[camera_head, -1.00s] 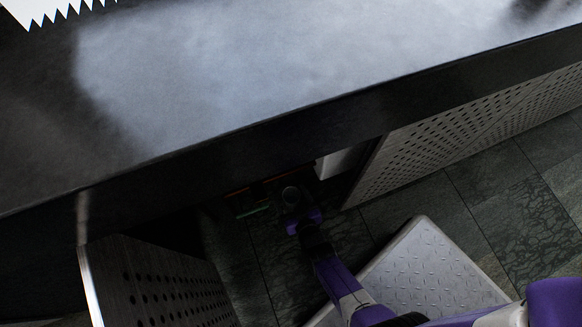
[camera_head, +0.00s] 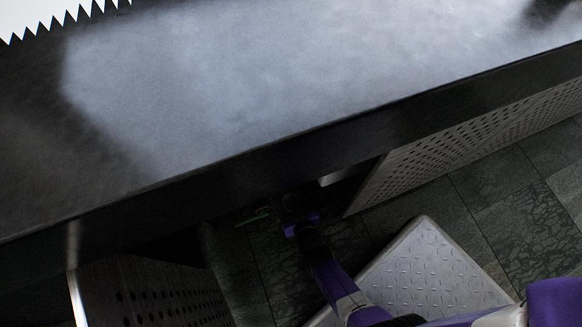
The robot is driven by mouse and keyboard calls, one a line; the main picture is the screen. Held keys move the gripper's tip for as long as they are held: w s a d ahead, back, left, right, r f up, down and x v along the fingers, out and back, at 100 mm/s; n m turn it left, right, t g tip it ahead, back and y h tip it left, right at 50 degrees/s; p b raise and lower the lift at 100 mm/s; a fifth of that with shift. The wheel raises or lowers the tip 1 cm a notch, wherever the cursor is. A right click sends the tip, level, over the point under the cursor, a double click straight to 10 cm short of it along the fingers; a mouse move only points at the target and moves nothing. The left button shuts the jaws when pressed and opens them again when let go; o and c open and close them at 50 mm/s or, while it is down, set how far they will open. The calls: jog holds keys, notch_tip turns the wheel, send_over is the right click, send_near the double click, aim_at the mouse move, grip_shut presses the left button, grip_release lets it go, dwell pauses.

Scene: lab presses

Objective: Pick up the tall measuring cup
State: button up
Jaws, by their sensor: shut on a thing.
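My gripper (camera_head: 291,203) is low under the front edge of the dark bench, in deep shadow at the opening between two perforated panels. Its purple wrist shows, but its fingers are hardly visible. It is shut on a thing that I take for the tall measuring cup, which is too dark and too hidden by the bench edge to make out. A thin green edge (camera_head: 253,217) shows just left of the gripper; I cannot tell what it belongs to.
The black bench top (camera_head: 230,90) is bare across the middle, with a white jagged-edged shape (camera_head: 40,15) at the top left. Perforated panels stand at the right (camera_head: 460,135) and lower left (camera_head: 150,295). The bench edge hangs over my gripper. Dark floor tiles (camera_head: 500,210) are clear at the right.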

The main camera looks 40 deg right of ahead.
notch_tip(320, 180, up, 20)
jog(key=p, duration=1.2)
